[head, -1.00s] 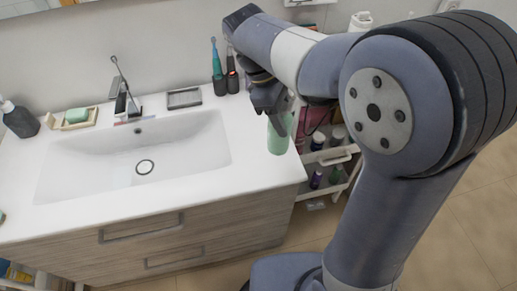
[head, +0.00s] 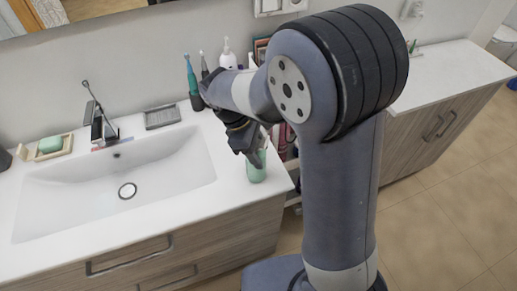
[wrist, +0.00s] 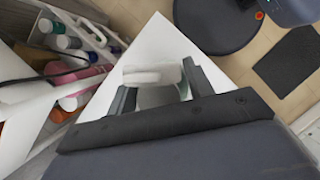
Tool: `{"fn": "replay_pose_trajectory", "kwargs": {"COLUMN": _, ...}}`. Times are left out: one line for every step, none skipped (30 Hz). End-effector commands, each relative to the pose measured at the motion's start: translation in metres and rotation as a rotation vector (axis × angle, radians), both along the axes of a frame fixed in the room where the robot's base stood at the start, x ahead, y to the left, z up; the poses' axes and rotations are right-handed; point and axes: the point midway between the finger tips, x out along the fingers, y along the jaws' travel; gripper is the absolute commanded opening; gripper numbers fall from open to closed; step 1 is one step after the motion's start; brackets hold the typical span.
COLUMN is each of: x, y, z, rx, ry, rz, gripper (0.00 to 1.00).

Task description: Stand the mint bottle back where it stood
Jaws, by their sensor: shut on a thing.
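The mint bottle (head: 256,168) is pale green and looks upright at the right end of the white counter. I cannot tell whether its base touches the counter. My gripper (head: 252,150) is shut on its upper part from above. In the wrist view the bottle (wrist: 158,97), with a white top, sits between the two dark fingers of my gripper (wrist: 158,88), with the white counter corner behind it. The cart (wrist: 105,42) stands beside the counter and holds several bottles; in the head view my arm hides most of it.
The sink basin (head: 120,185) takes up the counter's middle. A soap dish (head: 48,148), a faucet (head: 100,122), a grey tray (head: 162,117) and a teal toothbrush (head: 192,82) stand along the back. A second cabinet (head: 440,115) is at right.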

Motion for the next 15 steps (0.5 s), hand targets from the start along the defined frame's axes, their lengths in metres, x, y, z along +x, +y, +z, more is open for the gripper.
{"fn": "replay_pose_trajectory", "kwargs": {"x": 0.0001, "y": 0.0000, "z": 0.0003, "rx": 0.000, "ry": 0.000, "rz": 0.000, "gripper": 0.26}}
{"fn": "replay_pose_trajectory", "kwargs": {"x": 0.0001, "y": 0.0000, "z": 0.0003, "rx": 0.000, "ry": 0.000, "rz": 0.000, "gripper": 0.26}}
{"fn": "replay_pose_trajectory", "kwargs": {"x": 0.0001, "y": 0.0000, "z": 0.0003, "rx": 0.000, "ry": 0.000, "rz": 0.000, "gripper": 0.26}}
{"fn": "replay_pose_trajectory", "kwargs": {"x": 0.0000, "y": 0.0000, "z": -0.0001, "rx": 0.000, "ry": 0.000, "rz": 0.000, "gripper": 0.26}}
{"fn": "replay_pose_trajectory", "kwargs": {"x": 0.0000, "y": 0.0000, "z": -0.0009, "rx": 0.000, "ry": 0.000, "rz": 0.000, "gripper": 0.26}}
{"fn": "replay_pose_trajectory", "kwargs": {"x": 0.0000, "y": 0.0000, "z": -0.0024, "rx": 0.000, "ry": 0.000, "rz": 0.000, "gripper": 0.26}}
{"fn": "replay_pose_trajectory", "kwargs": {"x": 0.0000, "y": -0.0001, "z": -0.0035, "rx": -0.001, "ry": 0.000, "rz": 0.000, "gripper": 0.26}}
{"fn": "replay_pose_trajectory", "kwargs": {"x": 0.0000, "y": -0.0001, "z": -0.0029, "rx": 0.000, "ry": 0.000, "rz": 0.000, "gripper": 0.51}}
{"fn": "replay_pose_trajectory", "kwargs": {"x": 0.0000, "y": -0.0001, "z": -0.0025, "rx": 0.000, "ry": 0.000, "rz": 0.000, "gripper": 0.54}}
{"fn": "replay_pose_trajectory", "kwargs": {"x": 0.0000, "y": -0.0001, "z": -0.0025, "rx": 0.000, "ry": 0.000, "rz": 0.000, "gripper": 0.57}}
{"fn": "replay_pose_trajectory", "kwargs": {"x": 0.0000, "y": 0.0000, "z": -0.0024, "rx": 0.000, "ry": 0.000, "rz": 0.000, "gripper": 0.59}}
{"fn": "replay_pose_trajectory", "kwargs": {"x": 0.0000, "y": 0.0000, "z": -0.0024, "rx": 0.000, "ry": 0.000, "rz": 0.000, "gripper": 0.62}}
{"fn": "replay_pose_trajectory", "kwargs": {"x": 0.0000, "y": 0.0000, "z": -0.0024, "rx": 0.000, "ry": 0.000, "rz": 0.000, "gripper": 0.65}}
{"fn": "replay_pose_trajectory", "kwargs": {"x": 0.0000, "y": 0.0000, "z": -0.0024, "rx": 0.000, "ry": 0.000, "rz": 0.000, "gripper": 0.67}}
{"fn": "replay_pose_trajectory", "kwargs": {"x": 0.0000, "y": -0.0001, "z": -0.0022, "rx": 0.000, "ry": 0.000, "rz": 0.000, "gripper": 0.71}}
